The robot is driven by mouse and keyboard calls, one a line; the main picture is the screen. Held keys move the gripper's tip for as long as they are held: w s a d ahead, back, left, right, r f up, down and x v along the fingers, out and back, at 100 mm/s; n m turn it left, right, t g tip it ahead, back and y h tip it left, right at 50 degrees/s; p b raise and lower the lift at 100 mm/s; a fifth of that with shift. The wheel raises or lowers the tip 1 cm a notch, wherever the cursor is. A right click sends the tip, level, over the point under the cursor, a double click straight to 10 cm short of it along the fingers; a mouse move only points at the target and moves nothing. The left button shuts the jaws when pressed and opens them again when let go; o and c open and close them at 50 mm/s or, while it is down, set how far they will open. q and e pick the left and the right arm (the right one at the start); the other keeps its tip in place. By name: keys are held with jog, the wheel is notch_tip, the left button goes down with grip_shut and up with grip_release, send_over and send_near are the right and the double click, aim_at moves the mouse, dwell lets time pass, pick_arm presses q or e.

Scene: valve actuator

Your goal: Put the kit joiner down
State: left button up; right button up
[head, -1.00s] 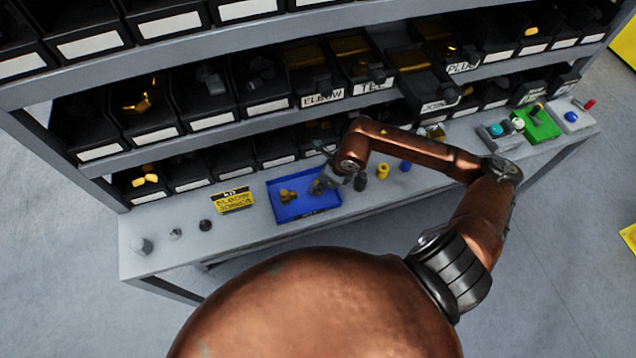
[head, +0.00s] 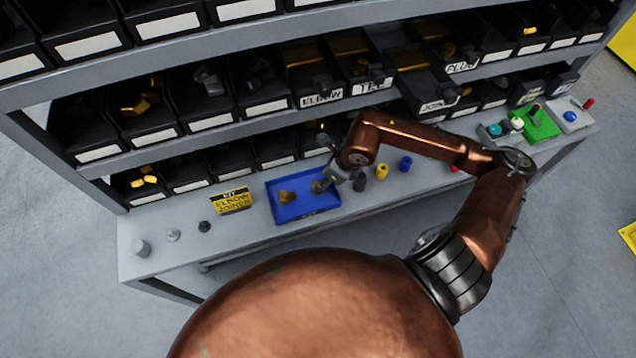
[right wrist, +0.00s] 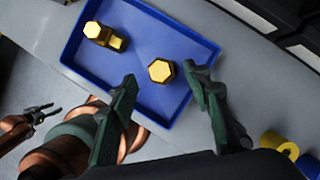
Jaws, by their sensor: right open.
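The gold hexagonal joiner (right wrist: 161,71) stands on the floor of the blue tray (right wrist: 190,41), toward the gripper side. It also shows in the head view (head: 318,187). A gold elbow (right wrist: 103,34) lies apart from it in the same tray. My right gripper (right wrist: 160,75) is open. Its green fingers are spread either side of the joiner in the picture, with visible gaps and no contact. In the head view the right gripper (head: 330,180) is at the tray's right end. My left gripper (right wrist: 42,113) is small at the left of the right wrist view; its jaw state is unclear.
A yellow kit sign (head: 232,200) stands left of the tray on the grey bench (head: 260,232). Black, yellow and blue cylindrical parts (head: 382,172) stand to its right. Shelves of black bins rise behind.

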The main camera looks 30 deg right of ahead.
jog(key=v, duration=0.7)
jog(key=shift+r, duration=0.3)
